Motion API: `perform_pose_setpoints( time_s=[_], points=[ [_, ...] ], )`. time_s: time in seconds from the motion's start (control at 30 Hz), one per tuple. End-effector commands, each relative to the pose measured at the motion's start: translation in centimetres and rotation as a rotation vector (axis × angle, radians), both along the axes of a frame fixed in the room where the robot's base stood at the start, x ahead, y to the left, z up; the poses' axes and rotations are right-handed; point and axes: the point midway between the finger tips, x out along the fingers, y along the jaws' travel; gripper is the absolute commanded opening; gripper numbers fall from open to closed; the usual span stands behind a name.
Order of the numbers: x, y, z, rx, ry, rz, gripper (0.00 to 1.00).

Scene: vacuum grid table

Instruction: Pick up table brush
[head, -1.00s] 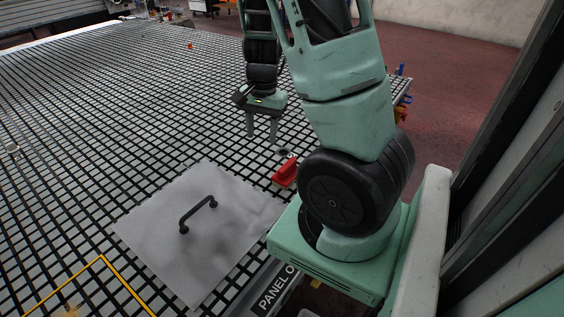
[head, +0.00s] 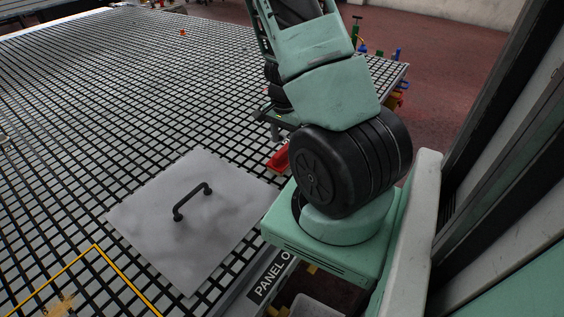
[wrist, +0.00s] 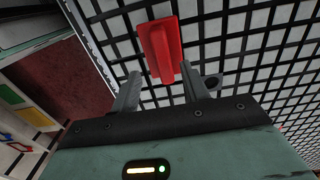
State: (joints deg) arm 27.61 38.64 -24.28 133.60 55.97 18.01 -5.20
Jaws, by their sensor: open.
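The table brush is a red block with a raised grip; in the wrist view the red brush (wrist: 161,48) lies on the grid table just beyond my fingertips. In the head view the red brush (head: 279,158) shows beside my arm's base, partly hidden by my arm. My gripper (wrist: 160,78) is open, with one finger on each side of the brush's near end in the picture and nothing held. I cannot tell how high the fingers are above it. In the head view my gripper is mostly hidden behind my arm.
A grey panel (head: 150,225) with a black handle (head: 192,200) lies on the grid table (head: 130,90) left of the brush.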

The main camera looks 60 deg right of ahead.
Motion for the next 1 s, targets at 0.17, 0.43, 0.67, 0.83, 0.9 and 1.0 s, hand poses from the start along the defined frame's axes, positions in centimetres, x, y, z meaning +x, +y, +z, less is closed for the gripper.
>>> perform_pose_setpoints(
  time_s=[0.17, 0.43, 0.67, 0.83, 0.9, 1.0],
  points=[
    [0.2, 0.1, -1.7, 0.003, 0.002, -0.001, 0.45],
    [0.5, 0.1, -5.2, 0.001, 0.0, 0.0, 0.45],
    [0.6, 0.1, -5.3, 0.001, -0.001, 0.001, 0.45],
    [0.6, 0.1, -5.3, 0.001, 0.0, 0.001, 0.09],
    [0.6, 0.1, -5.3, 0.001, -0.001, 0.001, 0.0],
    [0.6, 0.1, -5.3, 0.001, -0.001, 0.001, 0.0]
  ],
)
